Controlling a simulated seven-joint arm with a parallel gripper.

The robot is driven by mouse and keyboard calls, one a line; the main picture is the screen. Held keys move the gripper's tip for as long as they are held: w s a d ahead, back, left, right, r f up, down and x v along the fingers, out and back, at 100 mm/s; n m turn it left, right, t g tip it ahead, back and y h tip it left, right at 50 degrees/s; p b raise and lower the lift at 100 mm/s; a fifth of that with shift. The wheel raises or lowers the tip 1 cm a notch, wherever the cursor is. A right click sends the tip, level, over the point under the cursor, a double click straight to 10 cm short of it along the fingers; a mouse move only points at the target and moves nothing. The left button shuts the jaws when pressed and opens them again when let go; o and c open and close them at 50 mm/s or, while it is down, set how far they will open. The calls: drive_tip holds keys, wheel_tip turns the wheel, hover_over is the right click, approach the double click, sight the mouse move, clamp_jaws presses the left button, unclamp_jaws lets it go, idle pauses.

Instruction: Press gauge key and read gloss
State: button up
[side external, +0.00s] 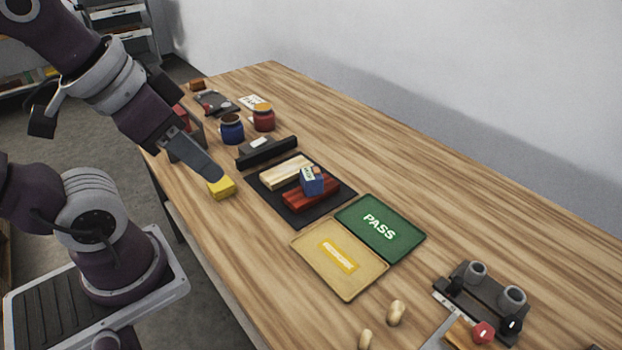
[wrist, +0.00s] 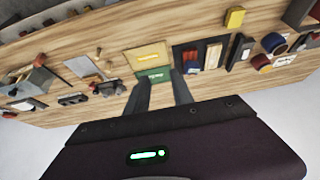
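The gauge, a small blue block (side external: 312,180) with a pale top face, sits on a dark red block (side external: 310,197) on a black mat (side external: 333,206). A cream block (side external: 286,172) lies beside the red one. The mat also shows in the wrist view (wrist: 201,41), where the gauge is too small to read. No key or gloss value can be made out. My gripper (side external: 219,176) hangs left of the mat in the side view, apart from the gauge. In the wrist view its two fingers (wrist: 159,84) stand apart with nothing between them.
A green PASS tray (side external: 402,245) and a tan tray (side external: 306,257) lie in front of the mat. A black bar (side external: 267,153) stands behind it. A yellow block (side external: 222,187) is near the fingertips. Blue (side external: 231,130) and red (side external: 264,120) jars stand farther back.

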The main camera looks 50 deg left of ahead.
clamp_jaws()
idle(1.4)
